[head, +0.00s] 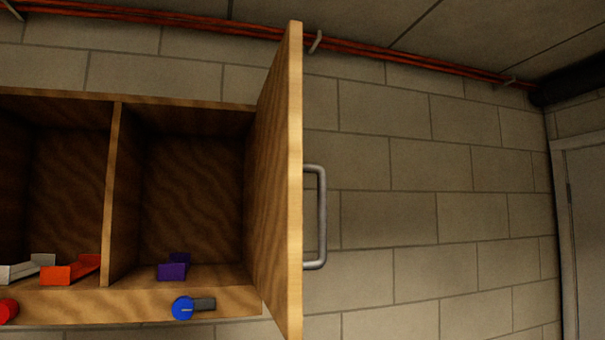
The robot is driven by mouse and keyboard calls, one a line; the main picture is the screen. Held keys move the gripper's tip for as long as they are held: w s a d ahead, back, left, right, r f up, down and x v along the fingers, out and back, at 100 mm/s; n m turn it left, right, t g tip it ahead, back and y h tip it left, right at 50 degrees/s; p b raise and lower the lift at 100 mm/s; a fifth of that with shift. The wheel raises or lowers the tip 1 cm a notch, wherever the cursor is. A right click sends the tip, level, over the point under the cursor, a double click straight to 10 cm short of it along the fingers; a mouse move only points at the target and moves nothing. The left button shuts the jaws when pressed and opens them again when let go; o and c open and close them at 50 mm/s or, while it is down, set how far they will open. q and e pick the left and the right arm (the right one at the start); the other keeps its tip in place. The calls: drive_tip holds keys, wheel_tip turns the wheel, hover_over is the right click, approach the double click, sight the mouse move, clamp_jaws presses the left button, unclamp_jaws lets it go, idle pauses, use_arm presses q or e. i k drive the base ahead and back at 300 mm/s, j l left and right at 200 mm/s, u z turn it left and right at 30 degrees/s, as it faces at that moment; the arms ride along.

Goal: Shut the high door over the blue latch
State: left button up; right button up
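The wooden door (278,180) of the right compartment stands wide open. It is hinged at the cabinet's right side and juts out toward me, seen nearly edge-on. A metal bar handle (321,217) is on its outer face, on the right. The blue latch (183,308) sits on the cabinet's lower front rail, with its dark grey tab (204,304) pointing right. Neither of my grippers shows in the head view.
The wooden cabinet (112,190) hangs on a block wall. A purple part (173,267) lies in the right compartment; a red-orange part (70,270) and a white part (27,269) lie in the left one. A red latch (8,310) is at lower left. Right of the door is clear.

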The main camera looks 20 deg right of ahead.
sight(279, 266)
drive_tip(key=l+u, duration=0.1)
drive_tip(key=l, duration=0.35)
drive_tip(key=k+l+u, duration=0.1)
drive_tip(key=l, duration=0.35)
drive_tip(key=l+u, duration=0.15)
drive_tip(key=l, duration=0.3)
drive_tip(key=k, duration=0.05)
